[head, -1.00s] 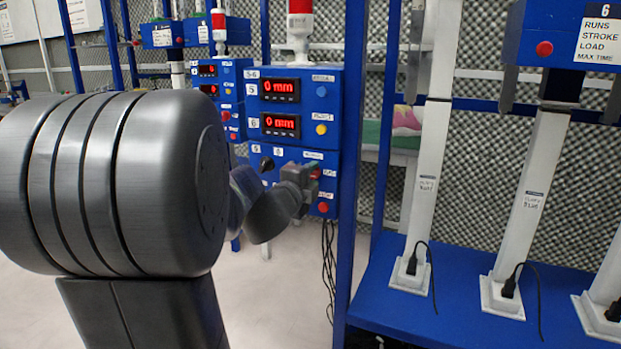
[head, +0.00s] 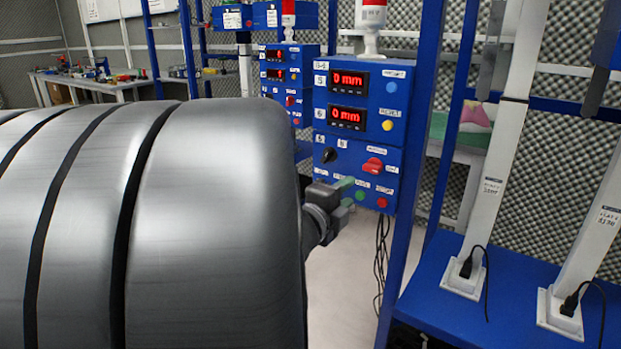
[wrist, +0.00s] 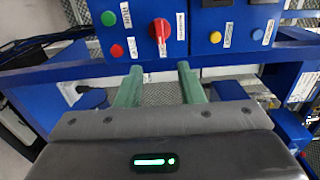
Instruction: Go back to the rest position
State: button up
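My gripper (head: 349,193) shows in the head view partly behind my own large arm link, in front of the lower part of a blue control box (head: 361,130). In the wrist view my gripper (wrist: 159,82) has its two green fingers apart with nothing between them. The box carries a red rotary switch (head: 373,165), a black knob (head: 329,155), a green button (head: 360,195) and a red button (head: 382,203). The wrist view shows the red switch (wrist: 160,30) beyond the fingertips. I see no contact with the box.
A blue frame post (head: 428,170) stands right of the box. Further right, white columns (head: 497,160) rise from a blue bench (head: 450,305). Black cables (head: 381,255) hang below the box. A cluttered table (head: 95,82) stands far left. Pale floor (head: 340,290) is clear below the box.

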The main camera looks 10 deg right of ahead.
aim_at(374, 171)
jog(key=shift+s+a, duration=0.2)
jog(key=shift+w+d, duration=0.1)
jog(key=b+x, duration=0.3)
jog(key=x, duration=1)
jog(key=shift+f, duration=0.1)
jog(key=shift+w+d, duration=0.2)
jog(key=shift+w, duration=0.05)
jog(key=shift+s+a, duration=0.1)
